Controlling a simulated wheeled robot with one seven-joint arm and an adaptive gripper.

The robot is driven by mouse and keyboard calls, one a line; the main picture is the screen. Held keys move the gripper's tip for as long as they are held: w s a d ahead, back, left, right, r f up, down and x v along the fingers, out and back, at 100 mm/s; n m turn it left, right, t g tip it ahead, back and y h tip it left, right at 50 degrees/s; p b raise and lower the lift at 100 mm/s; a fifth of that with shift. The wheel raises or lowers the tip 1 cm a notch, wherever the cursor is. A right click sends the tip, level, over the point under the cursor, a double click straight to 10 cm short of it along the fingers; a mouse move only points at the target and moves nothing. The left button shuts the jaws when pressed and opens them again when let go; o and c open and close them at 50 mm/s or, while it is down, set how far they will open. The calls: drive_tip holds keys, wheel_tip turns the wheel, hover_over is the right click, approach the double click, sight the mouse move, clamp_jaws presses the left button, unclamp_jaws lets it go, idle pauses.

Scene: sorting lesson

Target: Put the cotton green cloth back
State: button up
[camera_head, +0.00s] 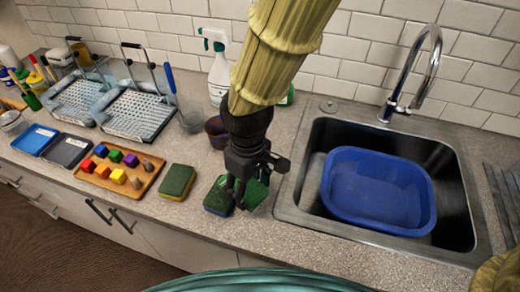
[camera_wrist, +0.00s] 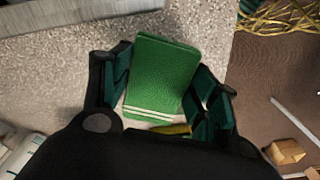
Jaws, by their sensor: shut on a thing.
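The green cloth (camera_wrist: 160,75) is folded flat, with white stripes near one end. In the wrist view it lies between the two fingers of my gripper (camera_wrist: 158,92), which is shut on it. In the head view my gripper (camera_head: 243,192) is low over the counter left of the sink, and the cloth (camera_head: 258,190) shows partly behind its fingers. I cannot tell whether the cloth touches the counter.
Another green and yellow sponge (camera_head: 177,181) lies left of my gripper. A wooden tray (camera_head: 150,187) of coloured blocks, two wire racks (camera_head: 135,113), a clear cup (camera_head: 190,117) and a spray bottle (camera_head: 219,68) stand further left or behind. The sink (camera_head: 455,210) holds a blue basin (camera_head: 378,190).

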drive_tip(key=shift+s+d, duration=0.1)
drive_tip(key=shift+d, duration=0.55)
drive_tip(key=w+p, duration=0.1)
drive_tip(key=w, duration=0.4)
drive_tip(key=w+d+f+p, duration=0.1)
drive_tip(key=w, duration=0.4)
drive_tip(key=w+d+p, duration=0.1)
drive_tip(key=w+p, duration=0.1)
drive_tip(key=w, duration=0.3)
drive_tip(key=shift+w+d+f, duration=0.15)
drive_tip(key=shift+w+f, duration=0.1)
drive_tip(key=shift+w, duration=0.05)
drive_tip(key=shift+f+p, duration=0.6)
drive_tip(key=shift+f, duration=1.1)
drive_tip(key=shift+c, duration=0.3)
drive_tip(key=o, duration=1)
drive_tip(key=shift+f, duration=0.1)
drive_tip(key=shift+r, duration=0.2)
wheel_tip(320, 180, up, 12)
drive_tip(key=shift+f+b, duration=0.15)
drive_tip(key=shift+b, duration=0.85)
